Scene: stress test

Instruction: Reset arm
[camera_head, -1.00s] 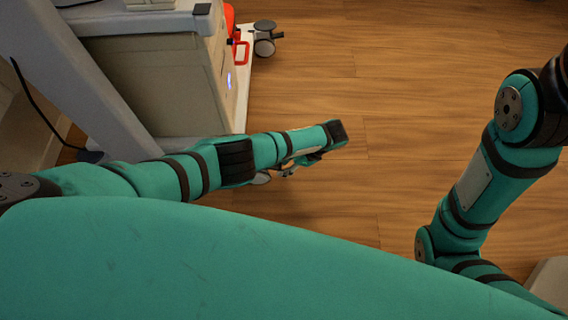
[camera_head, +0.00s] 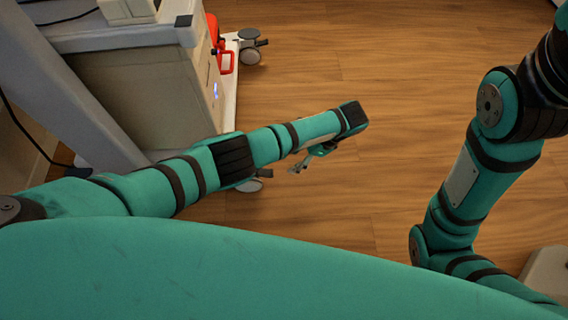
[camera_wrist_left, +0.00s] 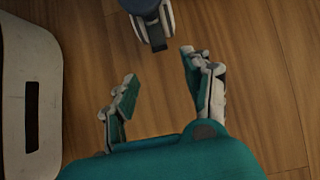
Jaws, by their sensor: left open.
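My left arm reaches in from the left in the head view, over the wooden floor. Its gripper (camera_head: 307,160) shows below the wrist, small and partly hidden by the arm. In the left wrist view the left gripper (camera_wrist_left: 158,85) is open, with its two fingers wide apart and nothing between them. My right arm (camera_head: 470,180) stands bent at the right of the head view; its gripper is out of the picture.
A pale wheeled cart (camera_head: 150,90) stands at the upper left, with a red item (camera_head: 226,62) and a caster (camera_head: 250,45). In the left wrist view a caster (camera_wrist_left: 150,25) lies beyond the fingertips and a pale panel (camera_wrist_left: 30,90) at the left. The middle floor (camera_head: 400,80) is clear.

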